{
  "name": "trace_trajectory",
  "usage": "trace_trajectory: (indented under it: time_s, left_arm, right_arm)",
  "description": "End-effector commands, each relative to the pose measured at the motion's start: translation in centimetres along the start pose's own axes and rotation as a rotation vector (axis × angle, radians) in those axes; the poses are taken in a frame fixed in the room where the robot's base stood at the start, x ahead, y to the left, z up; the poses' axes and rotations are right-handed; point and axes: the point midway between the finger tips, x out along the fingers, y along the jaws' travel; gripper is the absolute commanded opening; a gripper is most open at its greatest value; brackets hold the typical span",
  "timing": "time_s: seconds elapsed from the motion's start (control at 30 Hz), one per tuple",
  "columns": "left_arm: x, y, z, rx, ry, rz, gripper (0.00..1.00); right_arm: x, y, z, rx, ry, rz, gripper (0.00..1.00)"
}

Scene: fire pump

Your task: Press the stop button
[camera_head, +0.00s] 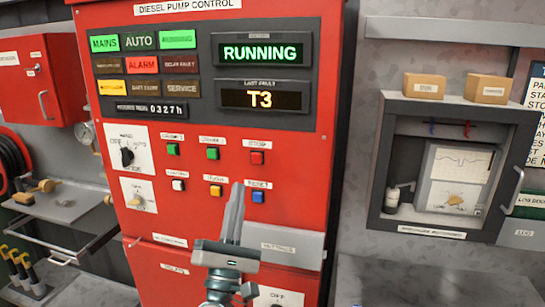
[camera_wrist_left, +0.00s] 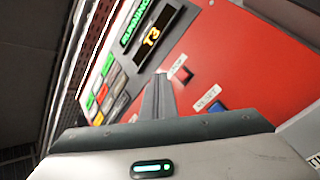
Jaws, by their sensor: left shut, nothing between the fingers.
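The stop button (camera_head: 257,157) is a small red square button on the red diesel pump control panel (camera_head: 300,190), at the right end of the upper button row under a white label. In the left wrist view a dark-edged button (camera_wrist_left: 183,75) under a white label shows just right of the fingertips and appears to be the stop button. My left gripper (camera_head: 237,188) is shut and empty, pointing up, with its tips below and left of the stop button. It also shows in the left wrist view (camera_wrist_left: 159,78). Whether it touches the panel cannot be told. My right gripper is not in view.
The blue reset button (camera_head: 257,197) is just right of my fingers, and a yellow button (camera_head: 215,191) is just left. Green buttons (camera_head: 212,153) share the upper row. The display (camera_head: 262,51) reads RUNNING. A grey recorder cabinet (camera_head: 455,170) stands at right.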

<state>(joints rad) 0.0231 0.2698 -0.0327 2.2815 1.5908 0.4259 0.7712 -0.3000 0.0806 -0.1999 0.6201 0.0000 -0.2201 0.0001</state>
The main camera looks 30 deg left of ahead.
Motion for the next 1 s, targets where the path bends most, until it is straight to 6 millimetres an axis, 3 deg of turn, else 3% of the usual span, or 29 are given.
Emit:
trace_trajectory:
  time_s: [0.1, 0.27, 0.73, 1.0]
  left_arm:
    - [0.5, 1.8, 1.2, -0.060, -0.012, 0.029, 0.00]
    - [0.7, 2.5, 1.6, -0.089, -0.015, 0.042, 0.00]
    - [0.9, 2.3, 1.5, -0.088, -0.015, 0.042, 0.00]
    - [2.2, 1.3, 0.6, -0.087, -0.016, 0.042, 0.00]
  right_arm:
    - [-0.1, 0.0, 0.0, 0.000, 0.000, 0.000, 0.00]
    - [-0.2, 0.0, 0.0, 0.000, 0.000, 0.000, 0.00]
    - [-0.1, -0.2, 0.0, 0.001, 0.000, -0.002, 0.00]
    - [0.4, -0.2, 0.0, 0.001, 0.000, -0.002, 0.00]
